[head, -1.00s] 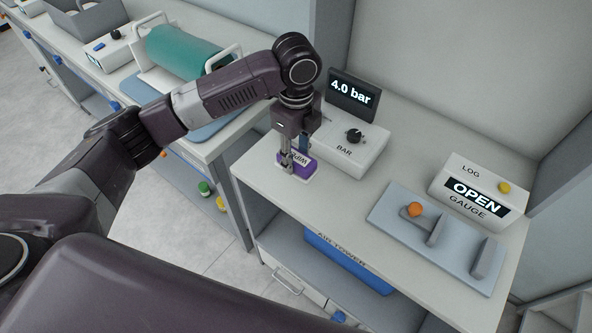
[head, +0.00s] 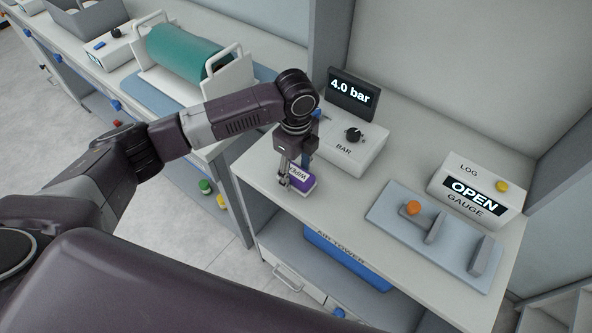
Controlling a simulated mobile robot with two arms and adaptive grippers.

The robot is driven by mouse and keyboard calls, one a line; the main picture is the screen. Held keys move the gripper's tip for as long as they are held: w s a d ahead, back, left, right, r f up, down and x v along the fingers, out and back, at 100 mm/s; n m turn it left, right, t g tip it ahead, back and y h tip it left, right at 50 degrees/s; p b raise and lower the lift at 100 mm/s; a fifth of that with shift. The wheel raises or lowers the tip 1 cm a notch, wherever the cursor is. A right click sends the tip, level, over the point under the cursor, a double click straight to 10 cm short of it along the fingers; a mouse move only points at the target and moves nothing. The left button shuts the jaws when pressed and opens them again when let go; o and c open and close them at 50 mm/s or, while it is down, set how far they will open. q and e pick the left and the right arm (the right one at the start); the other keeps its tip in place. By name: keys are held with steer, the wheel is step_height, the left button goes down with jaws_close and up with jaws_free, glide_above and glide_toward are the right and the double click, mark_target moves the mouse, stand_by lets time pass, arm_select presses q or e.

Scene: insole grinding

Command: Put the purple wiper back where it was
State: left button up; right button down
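The purple wiper (head: 302,181) has a white label on its top and is at the left part of the white bench top (head: 340,212), in front of the BAR box. My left gripper (head: 286,181) comes down on the wiper's left side and appears shut on it. The fingers partly hide the wiper. I cannot tell whether the wiper touches the bench top or is just above it. My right gripper is not in view.
The BAR box (head: 345,150) with a 4.0 bar display (head: 352,93) stands behind the wiper. A grey gauge fixture (head: 385,215) with an orange knob and the LOG box (head: 477,192) stand to the right. A blue unit (head: 345,258) sits on the shelf below.

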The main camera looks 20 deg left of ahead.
mark_target(296, 172)
arm_select(q)
steer(key=shift+r, duration=0.1)
step_height(296, 172, up, 12)
steer(key=b, duration=0.2)
stand_by(0.4)
stand_by(0.4)
